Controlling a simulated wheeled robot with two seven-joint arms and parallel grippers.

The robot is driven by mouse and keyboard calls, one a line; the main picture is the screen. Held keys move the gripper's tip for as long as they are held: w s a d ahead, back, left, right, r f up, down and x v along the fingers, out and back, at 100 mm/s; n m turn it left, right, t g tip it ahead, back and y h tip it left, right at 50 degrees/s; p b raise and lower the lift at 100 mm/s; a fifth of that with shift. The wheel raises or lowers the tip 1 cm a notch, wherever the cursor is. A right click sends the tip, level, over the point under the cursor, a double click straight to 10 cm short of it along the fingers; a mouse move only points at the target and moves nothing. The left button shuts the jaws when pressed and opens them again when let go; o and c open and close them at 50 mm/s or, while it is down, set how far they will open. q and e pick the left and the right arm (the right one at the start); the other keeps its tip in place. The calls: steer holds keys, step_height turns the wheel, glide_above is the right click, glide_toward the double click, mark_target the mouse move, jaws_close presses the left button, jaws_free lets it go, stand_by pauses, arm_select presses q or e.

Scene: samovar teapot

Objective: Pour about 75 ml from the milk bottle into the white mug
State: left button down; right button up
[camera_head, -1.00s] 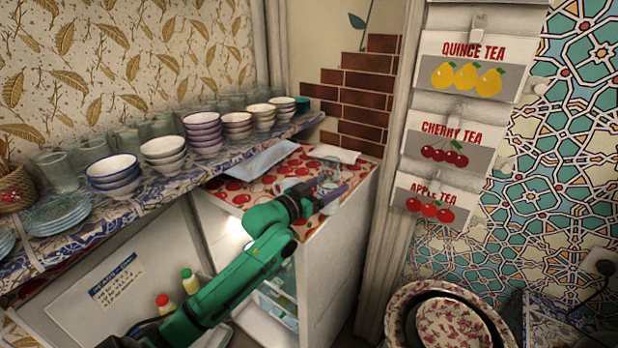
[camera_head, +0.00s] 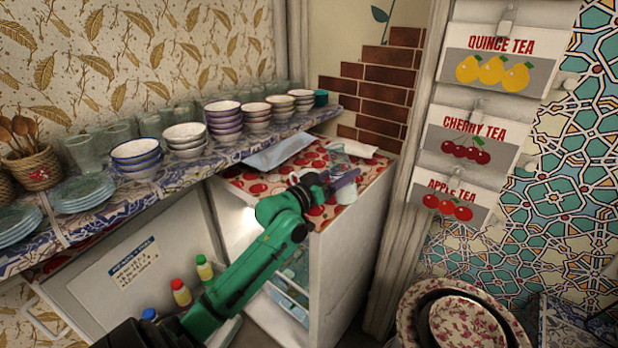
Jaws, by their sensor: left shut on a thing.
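My left gripper (camera_head: 340,183) reaches over the cherry-patterned top of the small white fridge. It is shut on a pale, glass-like vessel (camera_head: 338,158) that looks upright. Its fingers partly hide the vessel, and I cannot tell for sure whether it is the milk bottle. My right gripper is not in view.
The fridge (camera_head: 352,255) stands open, its door (camera_head: 125,270) swung left with several small bottles on it. A shelf above the door carries stacked bowls (camera_head: 185,135), glasses and plates (camera_head: 85,193). A floral bowl (camera_head: 462,325) is at lower right.

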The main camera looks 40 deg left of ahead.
arm_select(q)
steer(key=shift+a+f+n, duration=0.15)
steer(key=shift+a+n, duration=0.1)
steer(key=shift+n, duration=0.55)
steer(key=shift+a+n, duration=0.15)
steer(key=shift+n, duration=0.15)
steer(key=shift+s+a+r+n+t+y+p, duration=0.1)
steer(key=shift+a+r+n+t+y+p, duration=0.1)
steer(key=shift+r+n, duration=0.3)
steer(key=shift+a+r+n+t+y+p, duration=0.1)
steer(key=shift+a+r+n+t+p, duration=0.1)
steer(key=shift+r+n, duration=0.3)
steer(key=shift+f+n, duration=0.4)
steer(key=shift+f+n+t+y, duration=0.15)
steer(key=shift+n+t+y, duration=0.15)
steer(key=shift+n, duration=0.4)
steer(key=shift+d+f+n+b, duration=0.2)
steer(key=shift+f+n+b, duration=0.15)
steer(key=shift+f+n, duration=0.75)
steer(key=shift+y, duration=0.4)
steer(key=shift+d+f+n+p, duration=0.15)
steer(key=shift+f+n+p, duration=0.2)
steer(key=shift+n, duration=0.55)
steer(key=r+n+y+p, duration=0.1)
steer(key=n+p, duration=0.1)
steer(key=shift+r+t+p, duration=0.3)
steer(key=shift+r+n, duration=0.15)
steer(key=shift+n, duration=0.45)
steer(key=shift+a+y, duration=0.2)
steer(key=shift+y, duration=0.2)
